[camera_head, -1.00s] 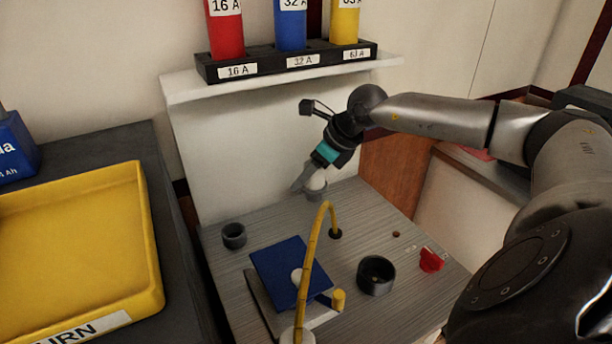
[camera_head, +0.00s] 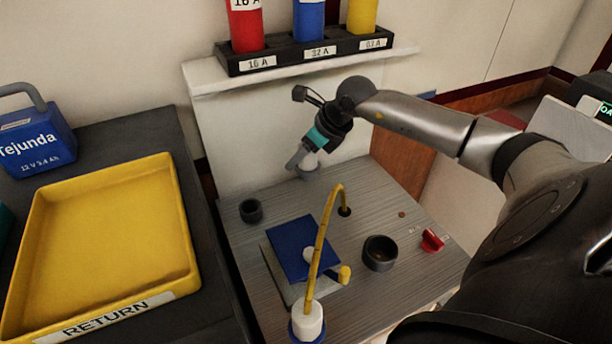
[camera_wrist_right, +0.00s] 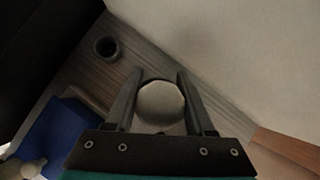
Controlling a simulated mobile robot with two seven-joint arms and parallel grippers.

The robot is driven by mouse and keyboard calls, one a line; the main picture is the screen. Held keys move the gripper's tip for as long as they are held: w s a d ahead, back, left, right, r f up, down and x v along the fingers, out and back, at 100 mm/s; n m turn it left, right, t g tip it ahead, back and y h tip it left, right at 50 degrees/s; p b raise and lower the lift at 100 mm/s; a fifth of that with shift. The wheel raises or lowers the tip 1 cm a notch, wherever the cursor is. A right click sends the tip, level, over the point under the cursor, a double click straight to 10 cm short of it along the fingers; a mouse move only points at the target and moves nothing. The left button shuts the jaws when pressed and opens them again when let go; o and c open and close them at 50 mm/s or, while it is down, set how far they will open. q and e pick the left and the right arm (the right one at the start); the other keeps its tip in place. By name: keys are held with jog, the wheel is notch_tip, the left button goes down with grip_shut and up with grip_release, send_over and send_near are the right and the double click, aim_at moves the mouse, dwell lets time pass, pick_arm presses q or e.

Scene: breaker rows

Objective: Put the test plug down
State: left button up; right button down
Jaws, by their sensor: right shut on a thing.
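The test plug, a small piece with a rounded white top (camera_head: 309,162) and a grey lower part, is between the fingers of my right gripper (camera_head: 302,162). The gripper is shut on it near the back of the grey ribbed bench (camera_head: 390,195). The right wrist view shows the white top (camera_wrist_right: 160,103) between both fingers (camera_wrist_right: 160,105). The plug's underside is hidden there, and I cannot tell whether it touches the bench. An empty dark grey cup (camera_head: 250,210) stands to its left on the bench. My left gripper is not in view.
A yellow curved cable (camera_head: 322,235) arches over the bench to a white piece (camera_head: 307,322) in front. A blue plate (camera_head: 303,250), a dark ring (camera_head: 380,253) and a red lever (camera_head: 432,240) stand nearby. A shelf (camera_head: 205,82) overhangs behind; a yellow tray (camera_head: 185,235) lies left.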

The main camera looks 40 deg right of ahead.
aim_at(318, 169)
notch_tip(318, 169, down, 9)
jog(key=shift+r+b, duration=0.2)
jog(key=shift+b, duration=0.2)
jog(key=shift+f, duration=0.15)
jog(key=shift+c, duration=1.3)
grip_release()
jog(key=shift+r, duration=0.25)
jog(key=p+v, duration=0.2)
jog(key=v, duration=0.7)
jog(key=shift+s+r, duration=0.25)
jog(key=shift+p+v, duration=0.65)
jog(key=shift+v, duration=0.45)
